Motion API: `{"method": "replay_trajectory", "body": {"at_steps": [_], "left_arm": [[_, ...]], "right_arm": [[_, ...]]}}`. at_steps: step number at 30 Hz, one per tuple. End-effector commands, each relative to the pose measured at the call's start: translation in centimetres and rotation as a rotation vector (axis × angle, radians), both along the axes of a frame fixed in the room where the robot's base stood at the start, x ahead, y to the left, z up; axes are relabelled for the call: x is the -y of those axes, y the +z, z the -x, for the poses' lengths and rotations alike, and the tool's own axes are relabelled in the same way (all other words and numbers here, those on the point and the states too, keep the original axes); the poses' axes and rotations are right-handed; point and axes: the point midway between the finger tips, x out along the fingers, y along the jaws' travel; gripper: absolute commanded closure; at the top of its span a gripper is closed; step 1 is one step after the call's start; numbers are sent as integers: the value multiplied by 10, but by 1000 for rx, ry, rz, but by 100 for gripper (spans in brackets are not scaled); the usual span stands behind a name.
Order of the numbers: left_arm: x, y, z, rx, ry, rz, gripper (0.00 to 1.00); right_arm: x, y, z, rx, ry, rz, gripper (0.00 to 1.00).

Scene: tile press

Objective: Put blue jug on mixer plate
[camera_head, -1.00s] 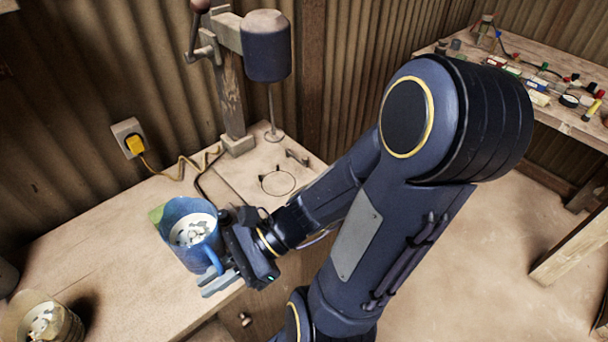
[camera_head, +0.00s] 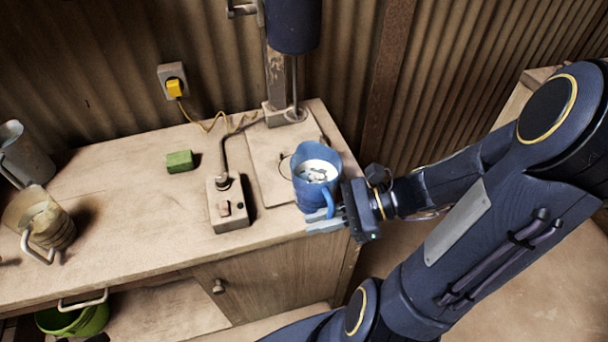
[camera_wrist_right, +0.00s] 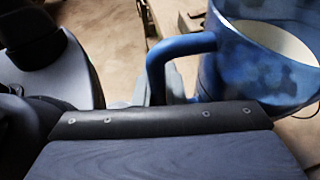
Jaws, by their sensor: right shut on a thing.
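The blue jug (camera_head: 307,193), holding whitish contents with pale pieces, is upright at the right end of the workbench. My right gripper (camera_head: 328,219) is shut on its handle from the right. In the right wrist view the jug (camera_wrist_right: 245,75) and its handle (camera_wrist_right: 180,48) show close up, the handle reaching down behind the gripper body. The mixer plate (camera_head: 268,165) is the pale square board below the mixer (camera_head: 293,22). The jug overlaps the plate's front right part in the picture; I cannot tell whether it touches it. My left gripper is not in view.
A control box with a lever (camera_head: 228,205) stands left of the plate. A green block (camera_head: 179,161), a beige jug (camera_head: 45,220) and a grey jug (camera_head: 24,155) are further left. A yellow plug (camera_head: 174,88) is on the wall.

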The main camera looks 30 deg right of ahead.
Motion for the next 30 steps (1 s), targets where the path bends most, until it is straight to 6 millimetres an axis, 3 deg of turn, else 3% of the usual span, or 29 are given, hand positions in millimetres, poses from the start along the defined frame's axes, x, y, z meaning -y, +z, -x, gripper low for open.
{"method": "replay_trajectory", "body": {"at_steps": [9, 15, 23, 30], "left_arm": [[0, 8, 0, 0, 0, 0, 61], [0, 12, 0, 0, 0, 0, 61], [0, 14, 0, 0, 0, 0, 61], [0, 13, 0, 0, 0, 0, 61]], "right_arm": [[18, 2, -79, 4, 3, -2, 100], [27, 2, -115, 4, 1, -2, 100], [31, 2, -132, 5, 2, -1, 100], [31, -26, -132, 0, 0, -3, 100]]}}
